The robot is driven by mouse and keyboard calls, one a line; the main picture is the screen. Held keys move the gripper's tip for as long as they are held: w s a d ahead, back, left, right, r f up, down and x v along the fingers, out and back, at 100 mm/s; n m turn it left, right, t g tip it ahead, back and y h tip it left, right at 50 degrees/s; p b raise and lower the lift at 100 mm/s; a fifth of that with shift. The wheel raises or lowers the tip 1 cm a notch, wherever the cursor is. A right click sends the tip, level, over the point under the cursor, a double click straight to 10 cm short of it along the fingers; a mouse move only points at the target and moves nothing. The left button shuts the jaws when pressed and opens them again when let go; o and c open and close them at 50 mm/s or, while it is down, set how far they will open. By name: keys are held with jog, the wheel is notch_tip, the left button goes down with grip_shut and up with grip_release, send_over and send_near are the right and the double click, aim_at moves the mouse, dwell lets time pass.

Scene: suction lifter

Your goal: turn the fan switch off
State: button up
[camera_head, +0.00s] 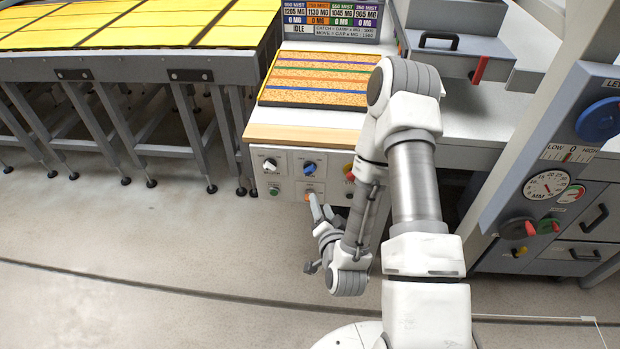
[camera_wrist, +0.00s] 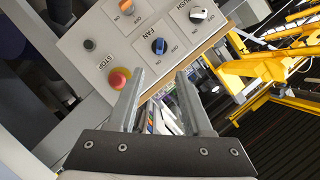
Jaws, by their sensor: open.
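The fan switch is a blue rotary knob (camera_wrist: 158,46) on a white plate marked FAN in the wrist view. It also shows on the front of the control panel in the head view (camera_head: 309,168). I cannot tell for certain which label its pointer faces. My gripper (camera_wrist: 160,80) is open, with two grey parallel fingers and nothing between them. The knob appears beyond the fingertips, roughly in line with the gap, and apart from them. In the head view my gripper (camera_head: 320,212) is low in front of the panel, partly hidden by my arm.
Beside the fan knob are a white knob (camera_wrist: 198,14), an orange switch (camera_wrist: 126,6), a red stop button (camera_wrist: 120,78) and a dark button (camera_wrist: 90,44). The counter's wooden edge (camera_head: 300,136) overhangs the panel. A blue-grey lever cabinet (camera_head: 545,165) stands at right.

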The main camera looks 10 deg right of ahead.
jog(key=b, duration=0.7)
send_near(310, 173)
jog(key=x, duration=0.8)
jog(key=shift+w+p, duration=0.3)
jog(key=shift+p, duration=0.05)
jog(key=shift+c, duration=0.2)
grip_shut()
